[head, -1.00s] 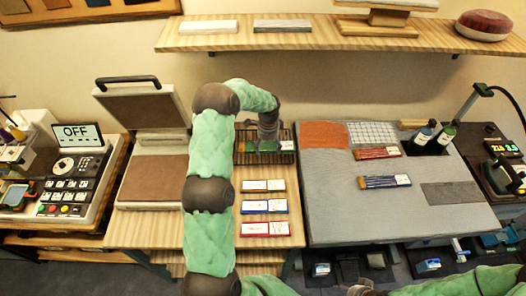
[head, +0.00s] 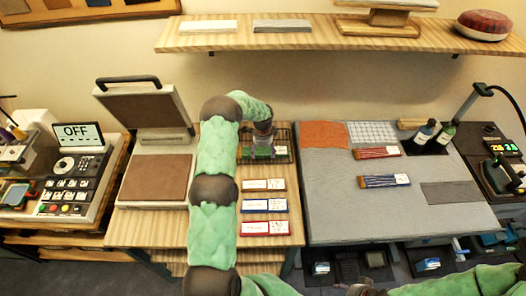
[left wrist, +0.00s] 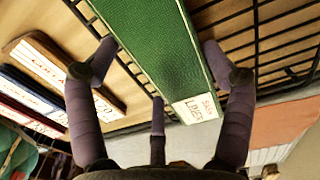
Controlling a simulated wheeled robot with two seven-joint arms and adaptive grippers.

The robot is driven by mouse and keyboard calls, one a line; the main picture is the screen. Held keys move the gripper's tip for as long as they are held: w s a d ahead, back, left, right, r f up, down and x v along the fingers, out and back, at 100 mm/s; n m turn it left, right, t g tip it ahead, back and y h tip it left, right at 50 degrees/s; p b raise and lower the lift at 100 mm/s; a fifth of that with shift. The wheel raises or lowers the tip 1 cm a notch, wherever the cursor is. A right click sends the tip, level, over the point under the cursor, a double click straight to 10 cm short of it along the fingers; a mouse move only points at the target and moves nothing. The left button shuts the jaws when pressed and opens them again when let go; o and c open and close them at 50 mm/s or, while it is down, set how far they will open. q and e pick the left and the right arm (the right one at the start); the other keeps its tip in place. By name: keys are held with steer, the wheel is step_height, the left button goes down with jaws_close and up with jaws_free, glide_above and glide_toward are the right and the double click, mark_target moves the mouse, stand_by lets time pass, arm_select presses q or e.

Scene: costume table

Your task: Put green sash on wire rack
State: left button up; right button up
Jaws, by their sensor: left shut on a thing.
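The green sash (left wrist: 150,45) is a long flat strip with a white label at its near end, in the left wrist view. My left gripper (left wrist: 160,58) is shut on it, with one finger at each long side. In the head view the left gripper (head: 262,138) is over the wire rack (head: 285,136), partly hiding it and the sash (head: 256,153). The dark bars of the rack (left wrist: 262,42) show behind the sash. I cannot tell if the sash touches them. Something of my right gripper (head: 362,288) shows at the bottom edge; its fingers are unclear.
White, blue and red labelled strips (head: 263,206) lie on the wooden table in front of the rack. An open press (head: 155,180) stands left of it. A shelf (head: 350,42) runs above.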

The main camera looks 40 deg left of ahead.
mark_target(263, 152)
arm_select(q)
steer(key=shift+f, duration=0.2)
steer(key=o, duration=1.1)
steer(key=shift+c, duration=0.2)
step_height(263, 152, up, 12)
steer(key=shift+r, duration=0.2)
